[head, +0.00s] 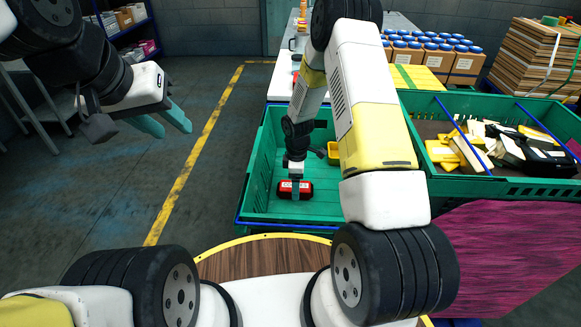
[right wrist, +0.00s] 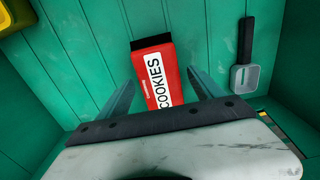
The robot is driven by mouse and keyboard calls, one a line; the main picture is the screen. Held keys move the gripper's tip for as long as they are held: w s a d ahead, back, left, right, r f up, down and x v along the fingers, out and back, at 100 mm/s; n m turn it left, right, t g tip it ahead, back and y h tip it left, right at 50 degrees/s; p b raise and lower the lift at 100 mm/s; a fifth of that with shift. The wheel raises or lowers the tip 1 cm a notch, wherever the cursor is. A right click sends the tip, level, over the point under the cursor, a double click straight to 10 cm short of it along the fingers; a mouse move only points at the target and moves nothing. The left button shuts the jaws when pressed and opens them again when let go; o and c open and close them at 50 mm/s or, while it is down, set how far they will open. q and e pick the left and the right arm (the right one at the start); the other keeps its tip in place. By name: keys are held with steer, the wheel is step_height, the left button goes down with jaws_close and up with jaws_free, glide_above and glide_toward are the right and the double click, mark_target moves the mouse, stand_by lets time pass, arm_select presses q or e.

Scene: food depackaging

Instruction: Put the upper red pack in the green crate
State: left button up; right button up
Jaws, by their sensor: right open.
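A red pack (head: 284,187) with black ends sits on the floor of the green crate (head: 258,160) in the head view. In the right wrist view the red pack (right wrist: 160,75), labelled COOKIES, lies on the ribbed crate floor (right wrist: 92,40). My right gripper (right wrist: 160,80) is open, with a finger on each side of the pack and gaps visible beside it. In the head view the right gripper (head: 295,188) is low over the pack and partly hides it. My left gripper (head: 165,121) is empty, its teal fingers apart, in the air at upper left.
A yellow container (head: 333,153) is in the crate; its corner also shows in the right wrist view (right wrist: 16,14). A black-handled tool with a pale scoop (right wrist: 244,75) lies right of the pack. Another green crate (head: 470,187) at right holds jumbled packs.

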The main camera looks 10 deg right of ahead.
step_height(320, 180, up, 10)
step_height(320, 180, up, 13)
steer(key=m+t, duration=0.2)
steer(key=m, duration=0.2)
glide_above(302, 190)
steer(key=s+r+m+t+y, duration=0.2)
steer(key=s+r+m+t, duration=0.2)
steer(key=s+r+m, duration=0.7)
steer(key=s+d+r, duration=0.1)
steer(key=s+r, duration=0.8)
steer(key=s, duration=0.2)
steer(key=shift+s, duration=0.3)
